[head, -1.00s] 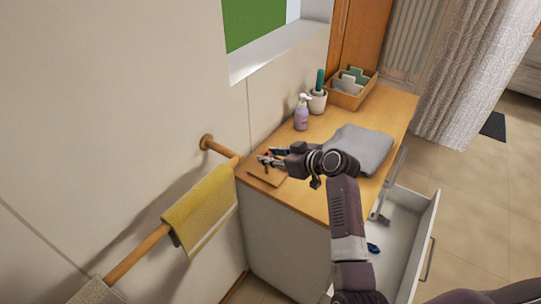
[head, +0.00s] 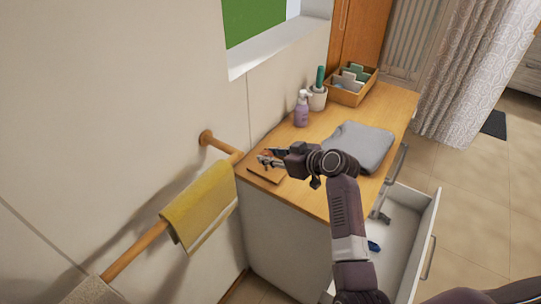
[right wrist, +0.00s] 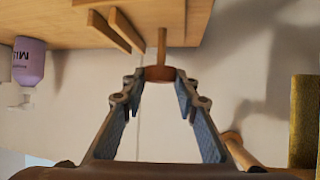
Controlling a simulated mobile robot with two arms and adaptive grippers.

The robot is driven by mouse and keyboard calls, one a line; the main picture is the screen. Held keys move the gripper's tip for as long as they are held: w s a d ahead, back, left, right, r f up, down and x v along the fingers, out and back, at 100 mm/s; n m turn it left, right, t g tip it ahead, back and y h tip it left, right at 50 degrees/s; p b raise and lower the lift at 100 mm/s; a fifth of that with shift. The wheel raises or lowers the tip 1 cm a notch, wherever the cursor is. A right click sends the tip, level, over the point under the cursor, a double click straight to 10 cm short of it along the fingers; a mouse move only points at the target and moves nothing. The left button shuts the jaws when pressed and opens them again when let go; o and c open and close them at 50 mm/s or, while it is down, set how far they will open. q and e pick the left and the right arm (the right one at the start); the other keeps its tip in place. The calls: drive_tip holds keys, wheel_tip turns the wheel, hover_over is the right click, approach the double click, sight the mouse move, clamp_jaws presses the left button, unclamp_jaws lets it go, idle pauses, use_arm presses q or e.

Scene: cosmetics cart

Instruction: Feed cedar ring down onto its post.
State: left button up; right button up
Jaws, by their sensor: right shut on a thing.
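The cedar ring (right wrist: 159,73) is a small reddish-brown piece between the fingertips of my right gripper (right wrist: 160,80) in the right wrist view, where the counter appears at the top. The gripper is shut on it. The thin wooden post (right wrist: 162,42) rises from its base and meets the ring in this view. I cannot tell whether the post's tip is inside the ring or just behind it. In the head view, my right gripper (head: 268,158) is low over the small wooden base (head: 266,175) at the counter's near left corner. The ring is too small to make out there. My left gripper is not in view.
A grey folded towel (head: 360,147), a purple pump bottle (head: 301,110), a white pot (head: 317,98) and a wooden organiser (head: 348,96) stand farther back. A yellow towel (head: 200,206) hangs on a wall rail. A drawer (head: 415,235) is open at right.

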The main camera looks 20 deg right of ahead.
drive_tip(key=o, duration=0.9)
drive_tip(key=v, duration=1.2)
drive_tip(key=shift+s, duration=0.1)
drive_tip(key=shift+f, duration=0.1)
